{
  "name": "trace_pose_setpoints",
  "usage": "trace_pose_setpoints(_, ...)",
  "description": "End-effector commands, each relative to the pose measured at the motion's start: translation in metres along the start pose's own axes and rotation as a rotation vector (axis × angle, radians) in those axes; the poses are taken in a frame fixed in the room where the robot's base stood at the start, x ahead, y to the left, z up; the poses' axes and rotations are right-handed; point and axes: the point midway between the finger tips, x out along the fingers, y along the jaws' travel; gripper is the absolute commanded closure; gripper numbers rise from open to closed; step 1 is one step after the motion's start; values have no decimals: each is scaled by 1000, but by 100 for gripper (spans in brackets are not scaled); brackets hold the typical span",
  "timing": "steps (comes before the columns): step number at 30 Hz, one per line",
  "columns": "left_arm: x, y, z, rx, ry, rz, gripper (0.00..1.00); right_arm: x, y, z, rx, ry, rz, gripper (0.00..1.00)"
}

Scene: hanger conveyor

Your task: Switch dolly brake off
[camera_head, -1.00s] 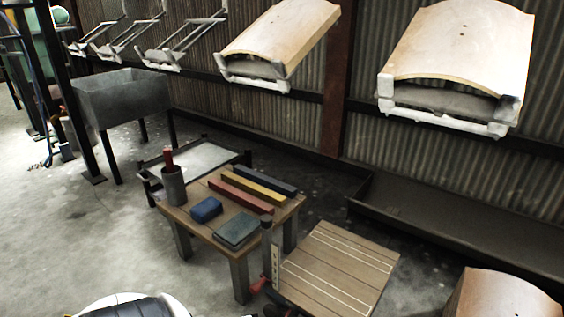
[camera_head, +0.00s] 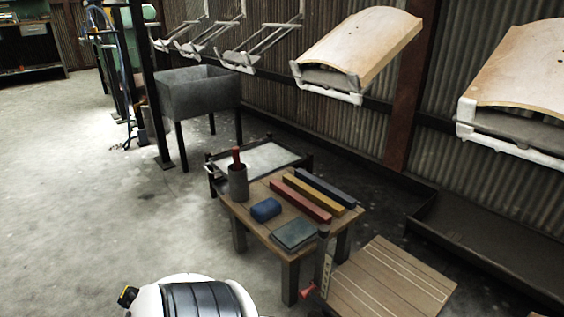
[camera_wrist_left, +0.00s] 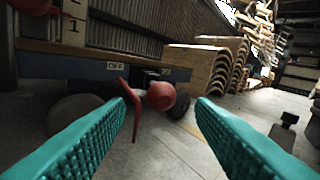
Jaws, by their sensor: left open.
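The dolly (camera_head: 395,278) is a low wooden deck with pale lines at the lower right of the head view. Its blue side (camera_wrist_left: 75,68) fills the upper left of the left wrist view, with an "OFF" label (camera_wrist_left: 115,66) and a second label too small to read. A thin red lever (camera_wrist_left: 133,115) hangs below the "OFF" label, beside a rounded red part (camera_wrist_left: 161,96). Red also shows in the head view (camera_head: 309,291). My left gripper (camera_wrist_left: 163,104) has teal fingers spread wide, with the red parts between them in the picture; I cannot tell the depth. My right gripper is out of view.
A wooden table (camera_head: 262,222) with colored bars, a blue block and a grey cup stands beside the dolly. A metal trough (camera_head: 198,97) stands behind. Stacked curved wooden shells (camera_wrist_left: 205,68) are beyond the dolly. Floor on the left is clear.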

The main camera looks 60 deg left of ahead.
Motion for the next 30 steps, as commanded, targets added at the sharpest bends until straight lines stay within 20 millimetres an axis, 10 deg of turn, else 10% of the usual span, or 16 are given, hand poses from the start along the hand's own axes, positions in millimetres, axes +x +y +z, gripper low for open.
trace_pose_setpoints(9,-41,0,-1,-1,1,1,50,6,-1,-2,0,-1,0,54)
trace_pose_setpoints(30,-41,-2,1,-1,-5,-2,50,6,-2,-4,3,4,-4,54)
